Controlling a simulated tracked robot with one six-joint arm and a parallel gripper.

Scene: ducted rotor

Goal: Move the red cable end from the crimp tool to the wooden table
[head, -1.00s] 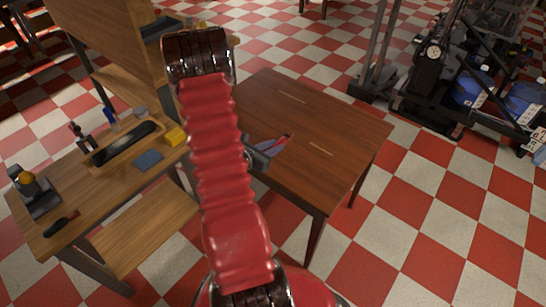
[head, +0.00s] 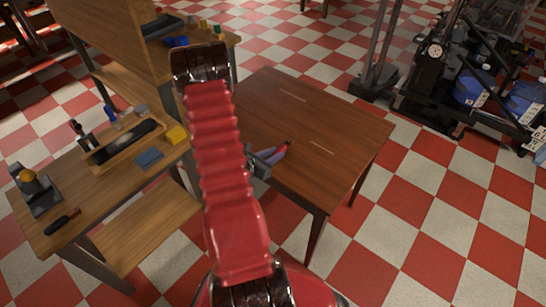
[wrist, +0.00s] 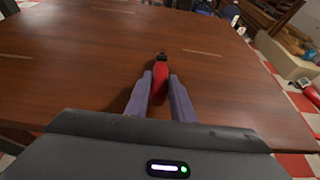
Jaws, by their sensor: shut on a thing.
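The red cable end (wrist: 158,84), with a dark tip, is held between the two grey-blue fingers of my gripper (wrist: 160,76) in the wrist view. In the head view my gripper (head: 285,149) is over the left part of the wooden table (head: 340,122), partly hidden by my arm. The cable end is hardly visible there. I cannot tell whether it touches the tabletop or hangs just above it. I cannot clearly make out the crimp tool; a grey device with a yellow part (head: 36,187) stands on the workbench at the left.
The workbench (head: 100,205) at the left holds a tray (head: 122,142), a blue pad (head: 149,158), a yellow block (head: 176,135) and a dark tool with a red end (head: 62,221). The wooden table is bare around my gripper. A dark machine (head: 430,95) stands at the far right.

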